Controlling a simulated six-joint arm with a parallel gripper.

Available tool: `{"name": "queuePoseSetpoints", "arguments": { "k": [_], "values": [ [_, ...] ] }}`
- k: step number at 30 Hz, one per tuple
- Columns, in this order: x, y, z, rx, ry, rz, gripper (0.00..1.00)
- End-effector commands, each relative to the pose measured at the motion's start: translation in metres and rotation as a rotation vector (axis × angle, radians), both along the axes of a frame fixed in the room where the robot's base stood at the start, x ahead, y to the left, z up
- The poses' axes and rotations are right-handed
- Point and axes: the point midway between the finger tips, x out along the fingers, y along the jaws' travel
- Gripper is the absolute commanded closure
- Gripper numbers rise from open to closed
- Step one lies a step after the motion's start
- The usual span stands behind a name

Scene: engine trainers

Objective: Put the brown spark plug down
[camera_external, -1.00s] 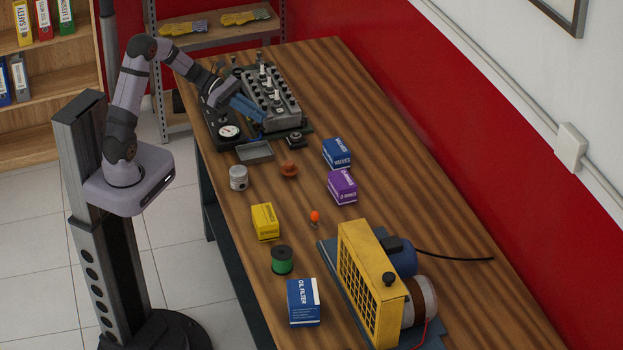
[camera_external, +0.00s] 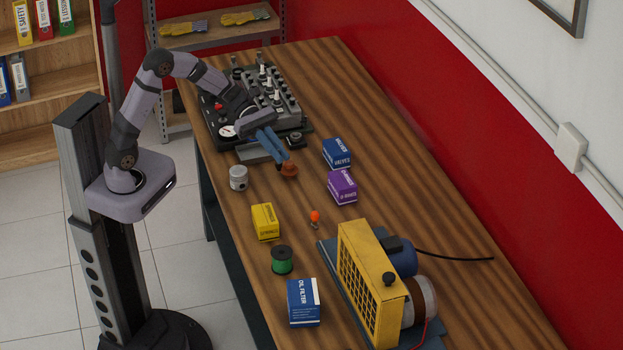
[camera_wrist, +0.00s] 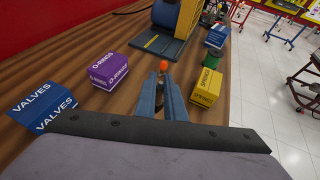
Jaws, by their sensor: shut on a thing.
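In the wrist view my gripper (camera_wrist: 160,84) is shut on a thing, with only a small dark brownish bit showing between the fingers. I take it for the brown spark plug; its shape is mostly hidden. The grey tray (camera_external: 250,155) is partly covered by the gripper. The engine block (camera_external: 280,95) with several white-topped plugs stands at the far end.
A grey piston (camera_external: 238,178) stands left of the gripper. A blue valves box (camera_external: 337,153) and a purple O-rings box (camera_external: 342,187) are to the right.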

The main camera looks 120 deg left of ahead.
Motion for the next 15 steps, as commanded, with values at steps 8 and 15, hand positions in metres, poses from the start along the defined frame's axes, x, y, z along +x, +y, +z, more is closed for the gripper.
{"name": "queuePoseSetpoints", "arguments": {
  "k": [8,15],
  "values": [
    [0.047,-0.015,0.010,0.002,-0.001,-0.067,1.00],
    [0.059,0.010,0.028,0.001,0.000,0.013,1.00]
  ]
}}
